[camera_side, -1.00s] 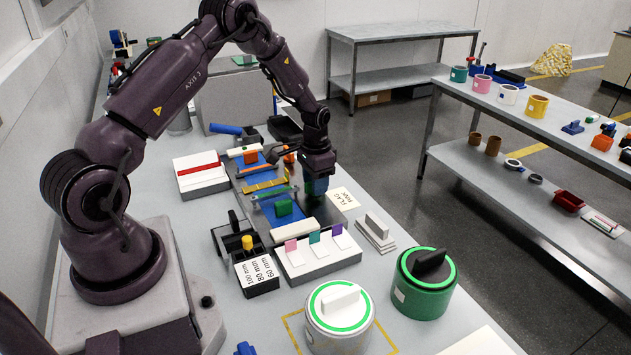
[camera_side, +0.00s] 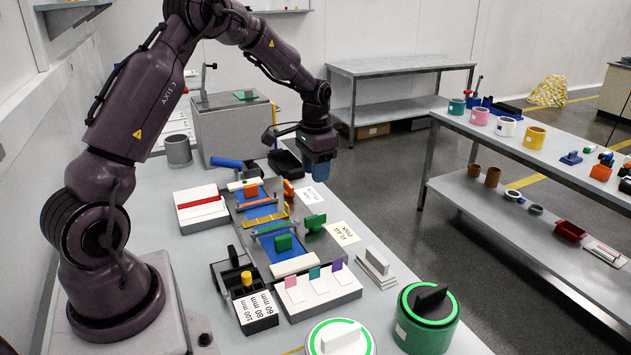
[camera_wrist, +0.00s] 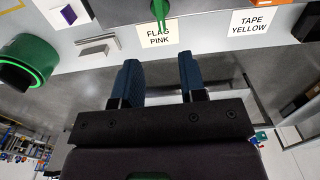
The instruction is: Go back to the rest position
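My gripper (camera_side: 318,166) hangs in the air above the far right part of the workbench, clear of the things on it. In the wrist view its two blue fingers (camera_wrist: 160,82) stand apart with nothing between them, so it is open and empty. A green piece (camera_side: 314,222) stands on the bench near the card reading FLAG PINK (camera_side: 343,233). That card also shows in the wrist view (camera_wrist: 158,35), beside a card reading TAPE YELLOW (camera_wrist: 255,23).
A blue fixture (camera_side: 283,248) with several coloured parts lies mid-bench. A green drum (camera_side: 426,335) and a white-topped drum (camera_side: 341,343) stand in front. A grey box (camera_side: 235,130) stands behind. A shelf table (camera_side: 540,145) is to the right, across a floor gap.

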